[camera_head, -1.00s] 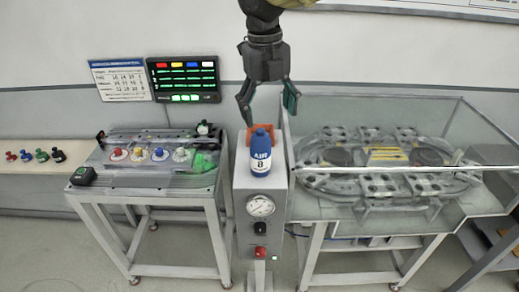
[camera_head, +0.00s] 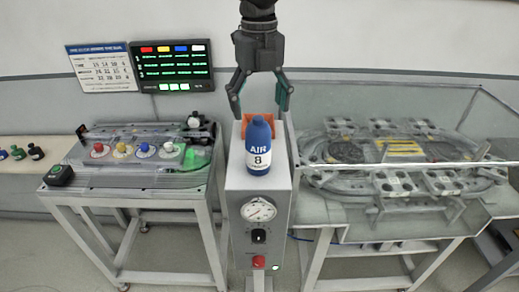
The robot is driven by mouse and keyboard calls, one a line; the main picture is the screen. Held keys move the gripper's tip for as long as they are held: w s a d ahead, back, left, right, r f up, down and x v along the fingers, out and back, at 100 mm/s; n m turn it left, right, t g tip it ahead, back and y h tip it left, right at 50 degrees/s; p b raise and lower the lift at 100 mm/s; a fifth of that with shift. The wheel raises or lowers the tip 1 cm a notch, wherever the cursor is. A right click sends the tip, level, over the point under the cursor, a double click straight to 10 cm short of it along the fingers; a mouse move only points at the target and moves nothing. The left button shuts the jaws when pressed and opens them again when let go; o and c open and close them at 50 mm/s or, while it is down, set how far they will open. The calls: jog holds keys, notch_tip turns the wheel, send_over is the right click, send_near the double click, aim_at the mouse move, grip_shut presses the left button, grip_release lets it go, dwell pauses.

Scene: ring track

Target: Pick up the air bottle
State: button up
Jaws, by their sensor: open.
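The air bottle (camera_head: 258,147) is blue with a white label marked "AIR" and "8". It stands upright on top of the grey pedestal (camera_head: 241,187), in the middle of the view. My gripper (camera_head: 259,112) points down with its two fingers spread wide, open and empty. In the picture its fingertips are just above the bottle, to either side of its neck. I cannot tell from this one view whether the gripper is directly over the bottle or behind it; no contact shows. An orange bracket (camera_head: 248,126) is partly hidden behind the bottle.
The pedestal front has a pressure gauge (camera_head: 258,210), a black knob and a red button. A clear-covered ring track (camera_head: 395,160) stands close on the right. A table with several coloured knobs (camera_head: 122,150) is on the left. A lit screen (camera_head: 172,66) hangs behind.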

aim_at(259, 118)
notch_tip(259, 118, down, 4)
jog(key=shift+w+r+p, duration=0.1)
jog(key=shift+r+p, duration=0.15)
jog(key=shift+p, duration=0.05)
jog(key=shift+f+p, duration=0.3)
jog(key=shift+f, duration=0.35)
jog(key=shift+f+p, duration=0.75)
jog(key=shift+f, duration=1.6)
jog(key=shift+a, duration=0.1)
jog(key=c, duration=1.4)
jog(key=shift+r, duration=0.15)
jog(key=shift+c, duration=0.2)
